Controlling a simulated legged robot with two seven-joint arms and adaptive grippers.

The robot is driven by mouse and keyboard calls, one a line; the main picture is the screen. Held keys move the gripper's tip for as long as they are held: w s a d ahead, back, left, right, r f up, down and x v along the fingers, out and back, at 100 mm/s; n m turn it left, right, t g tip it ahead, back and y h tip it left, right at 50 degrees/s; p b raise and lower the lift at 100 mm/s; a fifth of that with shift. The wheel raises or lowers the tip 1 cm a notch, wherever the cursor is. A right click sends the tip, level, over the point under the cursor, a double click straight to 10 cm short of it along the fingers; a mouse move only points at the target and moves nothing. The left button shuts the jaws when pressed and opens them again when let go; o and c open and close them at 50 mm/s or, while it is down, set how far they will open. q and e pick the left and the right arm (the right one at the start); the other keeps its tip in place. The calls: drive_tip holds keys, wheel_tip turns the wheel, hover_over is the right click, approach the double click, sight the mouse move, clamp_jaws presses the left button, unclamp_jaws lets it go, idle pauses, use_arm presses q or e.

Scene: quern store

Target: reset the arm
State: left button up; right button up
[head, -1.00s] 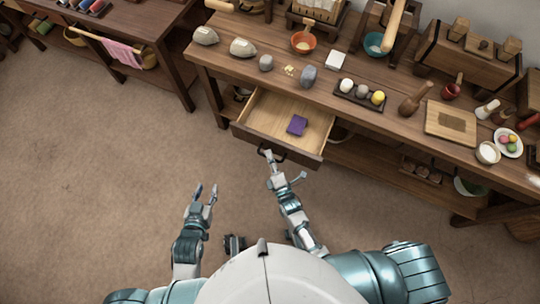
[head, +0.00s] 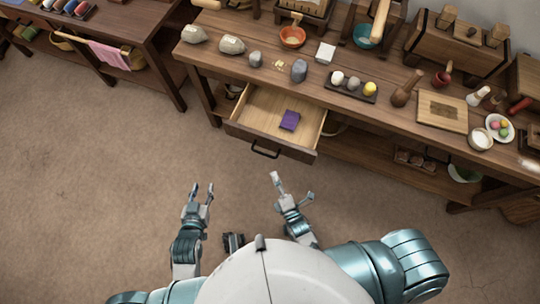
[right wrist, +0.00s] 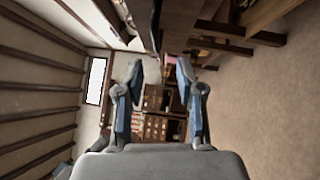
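My right gripper (head: 291,187) is in front of the open drawer, clear of its black handle (head: 265,149). Its fingers are spread with nothing between them, and the right wrist view (right wrist: 162,75) shows the same gap. My left gripper (head: 202,190) is to the left of it, over the floor. Its two fingers point forward, apart and empty. The wooden drawer (head: 254,116) stands pulled out of the table, with a purple block (head: 289,121) lying inside.
The long wooden table (head: 225,66) carries stones, an orange bowl (head: 293,37), a dark tray (head: 365,92) of round pieces and a wooden board (head: 442,111). A second table (head: 120,22) with a pink cloth (head: 110,56) stands at upper left. The floor (head: 90,160) at left is bare.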

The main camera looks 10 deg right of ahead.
drive_tip(key=shift+v, duration=0.75)
